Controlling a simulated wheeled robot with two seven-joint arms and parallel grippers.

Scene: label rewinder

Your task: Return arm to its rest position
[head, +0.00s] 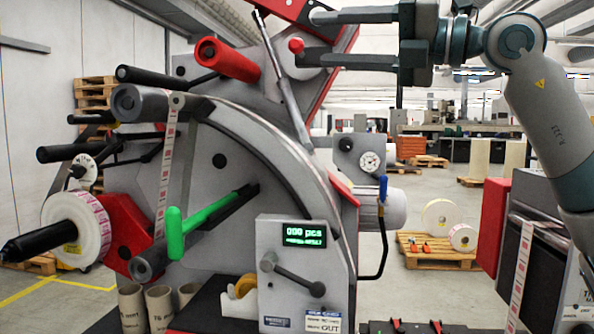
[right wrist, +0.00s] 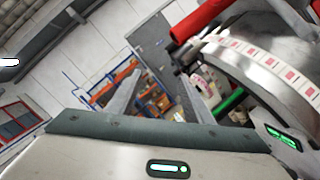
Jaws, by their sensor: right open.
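My right gripper (head: 318,38) is open, up by the top of the label rewinder (head: 235,190), pointing left. Its two dark fingers are spread one above the other. A red ball knob (head: 296,45) shows at the lower fingertip; I cannot tell whether they touch. A long grey rod (head: 284,80) slants down the machine just left of the fingertips. A green-handled arm (head: 205,218) lies lower on the machine, well away from the gripper. It also shows in the right wrist view (right wrist: 229,101). My left gripper is not in view.
A thick red roller (head: 227,59) and black bars jut from the machine's upper left. A label roll (head: 77,226) sits on a spindle at left. A control box (head: 290,275) with a green display stands at the front. Open floor and pallets (head: 440,252) lie behind at right.

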